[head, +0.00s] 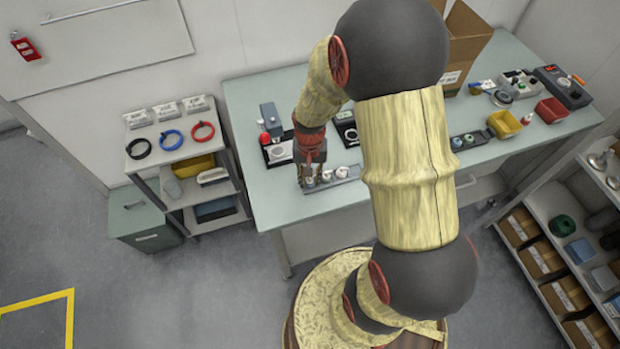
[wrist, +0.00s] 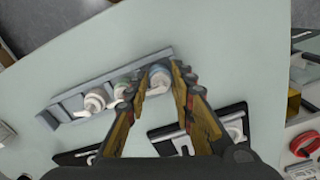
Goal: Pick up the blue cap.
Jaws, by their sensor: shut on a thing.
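A grey rack (wrist: 72,104) holds a row of small capped pieces on the table. The blue cap (wrist: 159,73) is at the rack's right end in the wrist view, between my fingertips. My gripper (wrist: 161,76) is shut on it, one finger on each side. I cannot tell whether the cap is clear of the rack. In the head view my gripper (head: 311,184) is low at the left end of the rack (head: 345,181), hiding the blue cap there.
Black-framed fixtures with pale round parts (head: 280,151) (head: 346,128) stand behind the rack. Another rack (head: 468,141), a yellow bin (head: 505,124) and a red bin (head: 551,110) are farther right. The table front (head: 290,212) is clear.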

